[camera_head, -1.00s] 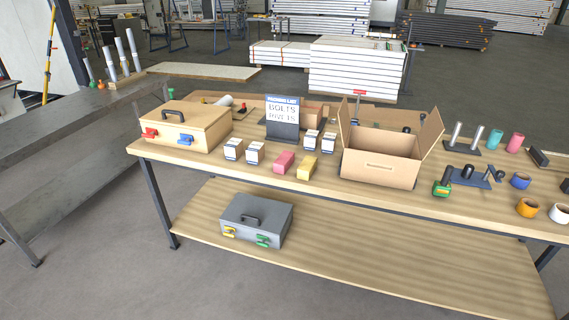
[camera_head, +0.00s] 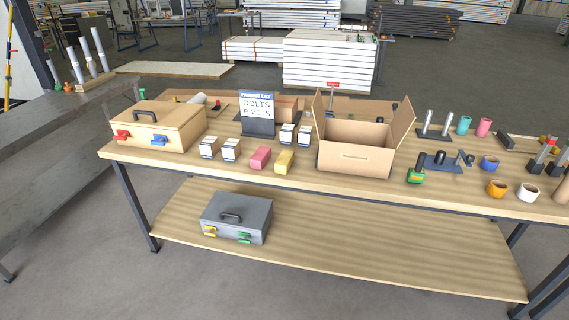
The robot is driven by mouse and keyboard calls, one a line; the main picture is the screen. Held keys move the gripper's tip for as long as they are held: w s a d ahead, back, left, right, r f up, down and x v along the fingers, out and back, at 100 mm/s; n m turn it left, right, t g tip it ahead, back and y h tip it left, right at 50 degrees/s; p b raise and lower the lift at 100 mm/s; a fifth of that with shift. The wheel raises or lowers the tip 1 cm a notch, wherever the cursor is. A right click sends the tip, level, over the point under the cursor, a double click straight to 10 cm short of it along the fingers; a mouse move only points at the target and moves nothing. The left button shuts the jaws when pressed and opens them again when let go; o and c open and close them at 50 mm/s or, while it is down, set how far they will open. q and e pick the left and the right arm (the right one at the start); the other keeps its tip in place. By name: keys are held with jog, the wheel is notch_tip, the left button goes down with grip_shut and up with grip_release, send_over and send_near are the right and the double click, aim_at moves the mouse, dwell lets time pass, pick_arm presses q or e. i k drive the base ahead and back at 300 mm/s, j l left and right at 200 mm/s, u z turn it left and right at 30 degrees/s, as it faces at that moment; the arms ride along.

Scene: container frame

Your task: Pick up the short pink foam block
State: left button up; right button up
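The short pink foam block (camera_head: 260,157) lies on the wooden table top (camera_head: 300,187) near its front edge. A yellow block (camera_head: 284,161) lies just to its right, with a small gap between them. White and blue small boxes (camera_head: 230,149) stand to its left. Neither of my grippers is in view.
An open cardboard box (camera_head: 355,160) stands right of the blocks. A wooden toolbox (camera_head: 157,127) is at the left, and a sign (camera_head: 257,113) stands behind. A grey toolbox (camera_head: 237,217) sits on the lower shelf. Tape rolls (camera_head: 497,188) and tools lie at the right.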

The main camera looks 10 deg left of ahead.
aim_at(262, 155)
jog(key=i+j+u, duration=0.15)
jog(key=i+j, duration=0.25)
jog(key=i+j+u, duration=0.1)
jog(key=i+j, duration=0.25)
jog(key=i+j+u, duration=0.15)
jog(key=i+j, duration=0.15)
jog(key=i, duration=0.25)
jog(key=i+j+u, duration=0.15)
jog(key=i, duration=0.3)
jog(key=j, duration=0.1)
